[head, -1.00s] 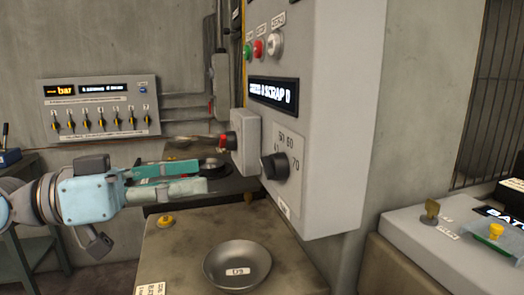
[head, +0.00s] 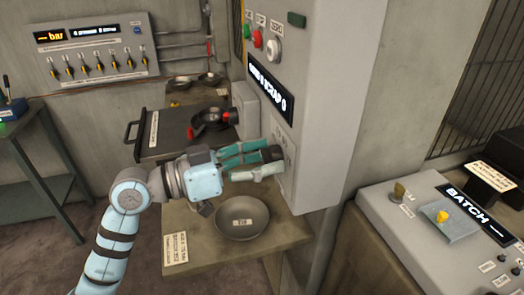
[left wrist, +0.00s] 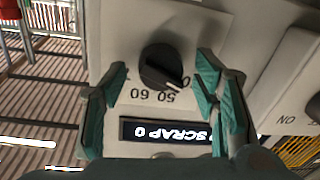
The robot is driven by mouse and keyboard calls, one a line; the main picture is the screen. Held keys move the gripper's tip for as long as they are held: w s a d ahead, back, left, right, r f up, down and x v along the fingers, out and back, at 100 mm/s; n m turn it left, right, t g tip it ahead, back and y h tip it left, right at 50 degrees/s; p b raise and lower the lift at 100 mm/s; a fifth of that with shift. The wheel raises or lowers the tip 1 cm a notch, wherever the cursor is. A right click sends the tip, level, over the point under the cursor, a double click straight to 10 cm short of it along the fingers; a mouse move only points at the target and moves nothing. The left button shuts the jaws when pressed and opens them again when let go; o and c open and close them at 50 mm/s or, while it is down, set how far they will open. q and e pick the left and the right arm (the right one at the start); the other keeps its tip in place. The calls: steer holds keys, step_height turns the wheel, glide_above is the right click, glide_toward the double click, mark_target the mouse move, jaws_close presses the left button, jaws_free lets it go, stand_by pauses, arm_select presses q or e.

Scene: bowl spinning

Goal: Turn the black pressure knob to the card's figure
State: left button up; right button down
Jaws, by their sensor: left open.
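The black pressure knob (head: 271,153) sticks out of the side of the grey control cabinet. In the left wrist view the knob (left wrist: 163,67) sits between the two teal fingers, with 50 and 60 readable on its dial and its pointer toward the lower right. My left gripper (head: 258,163) is open at the knob; I cannot tell whether its fingers touch it. A white card (head: 176,248) lies at the bench's front left corner, its print too small to read. My right gripper is not in view.
A grey bowl (head: 243,217) with a label sits on the bench just below my gripper. Behind stands a dark machine bed (head: 170,134) with a handle. A batch console (head: 400,228) is at the right. The cabinet display (head: 270,93) reads SCRAP 0.

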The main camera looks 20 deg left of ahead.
arm_select(q)
steer(key=c, duration=1.2)
steer(key=shift+o, duration=0.2)
steer(key=shift+f+m+h+b, duration=0.1)
steer(key=shift+m+h+b, duration=0.1)
steer(key=shift+m+b, duration=2.05)
steer(key=shift+f+m+h+b, duration=0.1)
steer(key=shift+m+h+b, duration=0.1)
steer(key=shift+m+b, duration=2.05)
steer(key=o, duration=1.2)
steer(key=shift+c, duration=0.2)
